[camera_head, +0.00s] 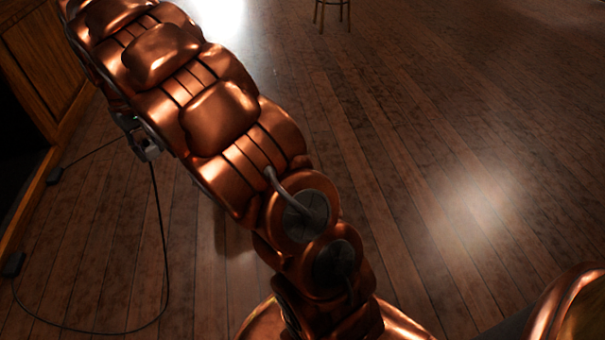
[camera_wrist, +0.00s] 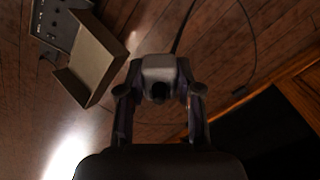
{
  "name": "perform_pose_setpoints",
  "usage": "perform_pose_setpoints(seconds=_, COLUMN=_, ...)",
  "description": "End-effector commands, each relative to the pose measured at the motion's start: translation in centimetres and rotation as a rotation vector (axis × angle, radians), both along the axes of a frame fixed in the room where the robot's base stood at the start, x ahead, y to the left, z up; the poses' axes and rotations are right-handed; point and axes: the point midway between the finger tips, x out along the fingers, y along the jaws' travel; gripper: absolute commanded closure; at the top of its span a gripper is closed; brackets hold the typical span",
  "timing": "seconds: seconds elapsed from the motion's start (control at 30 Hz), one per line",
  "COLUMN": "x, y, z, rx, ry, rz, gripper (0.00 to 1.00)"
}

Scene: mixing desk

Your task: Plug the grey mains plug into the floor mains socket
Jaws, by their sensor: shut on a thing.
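The grey mains plug (camera_wrist: 158,70) is between the two fingers of my gripper (camera_wrist: 160,90) in the wrist view, with a dark round spot on its near face. My gripper is shut on it. In the head view, the plug (camera_head: 149,150) shows below my arm, above the floor, with a black cable (camera_head: 163,230) hanging from it. A dark grey panel with small fittings (camera_wrist: 58,20) lies at the upper left of the wrist view, apart from the plug; it may be the floor mains socket, but its openings are too small to tell. My arm may hide it in the head view.
A brown open box or raised flap (camera_wrist: 93,65) stands beside the panel. The cable loops over the floor to a black block (camera_head: 13,264); another black block (camera_head: 54,175) has a thin cable. A wooden cabinet (camera_head: 45,60) stands left. The right floor is clear before a stool (camera_head: 332,12).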

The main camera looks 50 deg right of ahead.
Motion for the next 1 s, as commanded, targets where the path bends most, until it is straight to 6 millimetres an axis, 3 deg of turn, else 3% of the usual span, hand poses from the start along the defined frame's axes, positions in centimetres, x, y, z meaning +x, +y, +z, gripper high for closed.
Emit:
perform_pose_setpoints(seconds=0.3, x=4.3, y=-8.6, z=-7.1, rx=0.006, ry=0.002, rz=0.137, gripper=1.0)
perform_pose_setpoints(seconds=0.6, x=6.7, y=-17.2, z=-15.1, rx=0.009, ry=0.0, rz=0.31, gripper=1.0)
perform_pose_setpoints(seconds=1.0, x=6.5, y=-28.6, z=-27.0, rx=0.012, ry=-0.004, rz=0.534, gripper=1.0)
